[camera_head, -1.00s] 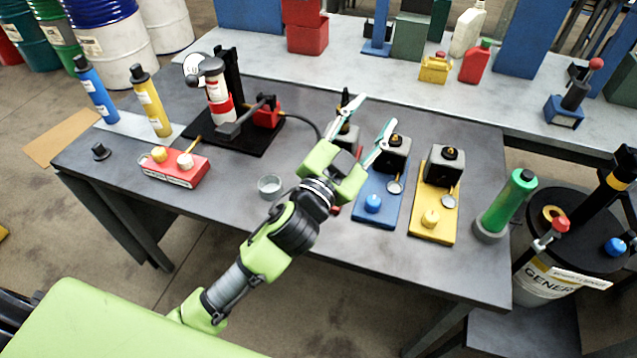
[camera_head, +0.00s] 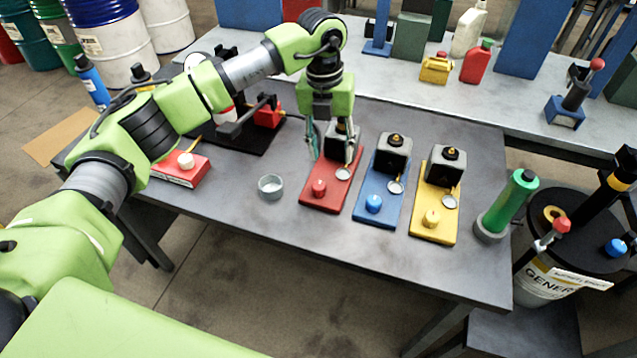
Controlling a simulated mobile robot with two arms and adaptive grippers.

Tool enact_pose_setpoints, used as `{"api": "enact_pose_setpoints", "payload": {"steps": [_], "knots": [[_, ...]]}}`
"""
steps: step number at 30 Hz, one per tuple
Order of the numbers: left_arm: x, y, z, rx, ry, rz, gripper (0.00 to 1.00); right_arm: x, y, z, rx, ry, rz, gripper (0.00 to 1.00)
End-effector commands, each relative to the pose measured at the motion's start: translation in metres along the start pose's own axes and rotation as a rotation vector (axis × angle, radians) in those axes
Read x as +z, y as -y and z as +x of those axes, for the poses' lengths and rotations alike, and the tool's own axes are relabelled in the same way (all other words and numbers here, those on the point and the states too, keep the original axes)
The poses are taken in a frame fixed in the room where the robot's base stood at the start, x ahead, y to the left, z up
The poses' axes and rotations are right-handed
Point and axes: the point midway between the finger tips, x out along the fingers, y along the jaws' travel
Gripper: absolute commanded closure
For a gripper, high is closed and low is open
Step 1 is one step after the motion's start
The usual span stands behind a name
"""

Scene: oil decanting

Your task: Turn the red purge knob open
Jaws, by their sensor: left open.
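The red purge knob (camera_head: 319,187) stands on the front part of a red base plate (camera_head: 322,202). A dark grey block (camera_head: 341,137) and a small round gauge or cup (camera_head: 343,173) sit on the same plate. My left gripper (camera_head: 333,158) points down over the back of the red plate, around the grey block, with its fingers apart. It is open, and its fingers are behind and above the red knob. The gripper body hides part of the grey block. My right gripper is not in view.
Similar blue (camera_head: 373,203) and yellow (camera_head: 432,218) units stand to the right. A small metal cup (camera_head: 271,186) is to the left. A green bottle (camera_head: 508,201) stands at the table's right end. The table front is clear.

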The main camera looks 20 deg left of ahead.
Motion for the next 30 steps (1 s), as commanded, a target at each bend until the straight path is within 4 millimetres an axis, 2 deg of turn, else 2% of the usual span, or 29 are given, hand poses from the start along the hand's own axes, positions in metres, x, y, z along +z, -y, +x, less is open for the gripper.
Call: {"api": "enact_pose_setpoints", "payload": {"steps": [1,3,8,21,25,30], "knots": [[0.005,-0.014,-0.007,0.046,0.007,-0.023,0.57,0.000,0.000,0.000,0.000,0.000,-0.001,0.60],[0.007,-0.025,-0.011,0.084,0.008,-0.043,0.57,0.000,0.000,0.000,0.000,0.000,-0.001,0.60],[0.007,-0.030,0.000,0.097,0.006,-0.049,0.57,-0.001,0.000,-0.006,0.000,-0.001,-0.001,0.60],[0.006,-0.036,0.089,0.092,0.003,-0.046,0.57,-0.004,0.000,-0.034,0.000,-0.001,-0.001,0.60],[0.006,-0.038,0.108,0.092,0.005,-0.045,0.57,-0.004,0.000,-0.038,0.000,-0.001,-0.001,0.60],[0.007,-0.039,0.122,0.091,0.007,-0.044,0.57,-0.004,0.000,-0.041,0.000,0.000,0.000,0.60]]}}
